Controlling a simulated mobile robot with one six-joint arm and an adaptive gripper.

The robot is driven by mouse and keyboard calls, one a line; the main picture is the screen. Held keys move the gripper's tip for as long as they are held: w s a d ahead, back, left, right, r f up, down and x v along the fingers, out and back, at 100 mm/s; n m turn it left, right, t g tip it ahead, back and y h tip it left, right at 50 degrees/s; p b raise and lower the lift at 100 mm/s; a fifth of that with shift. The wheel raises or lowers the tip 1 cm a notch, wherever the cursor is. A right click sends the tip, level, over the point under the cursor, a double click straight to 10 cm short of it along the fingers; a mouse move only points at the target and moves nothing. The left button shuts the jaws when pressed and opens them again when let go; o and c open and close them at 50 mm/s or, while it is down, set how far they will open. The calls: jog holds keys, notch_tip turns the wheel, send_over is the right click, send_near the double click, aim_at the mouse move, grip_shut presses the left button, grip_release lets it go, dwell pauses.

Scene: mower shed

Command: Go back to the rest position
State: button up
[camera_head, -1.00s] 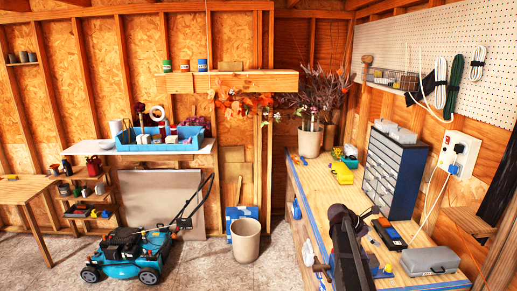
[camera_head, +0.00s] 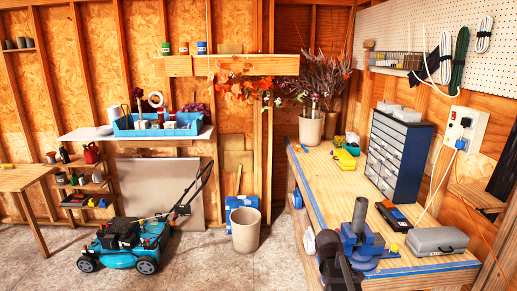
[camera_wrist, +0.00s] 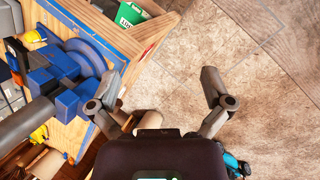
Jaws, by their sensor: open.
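My gripper (camera_wrist: 160,84) shows in the wrist view with its two grey fingers spread wide apart. Nothing is between them, only the bare concrete floor beyond. In the wrist view, the blue vise (camera_wrist: 78,62) on the workbench is left of the gripper, close to the left finger in the picture. A dark part of my arm shows at the bottom of the head view, in front of the bench edge, and hides part of the vise's near side. The fingers cannot be made out in the head view.
The workbench (camera_head: 405,268) runs along the right, with the vise (camera_head: 362,243), a grey case (camera_head: 437,241) and a blue drawer cabinet (camera_head: 398,160). A bin (camera_head: 245,230) and a lawn mower (camera_head: 125,243) stand left.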

jog(key=s+a+f+m+y+b, duration=0.4)
jog(key=s+a+f+m+b, duration=0.3)
jog(key=s+a+f, duration=0.4)
jog(key=shift+s+y+b, duration=0.2)
jog(key=shift+y+b, duration=0.1)
jog(key=shift+b, duration=0.3)
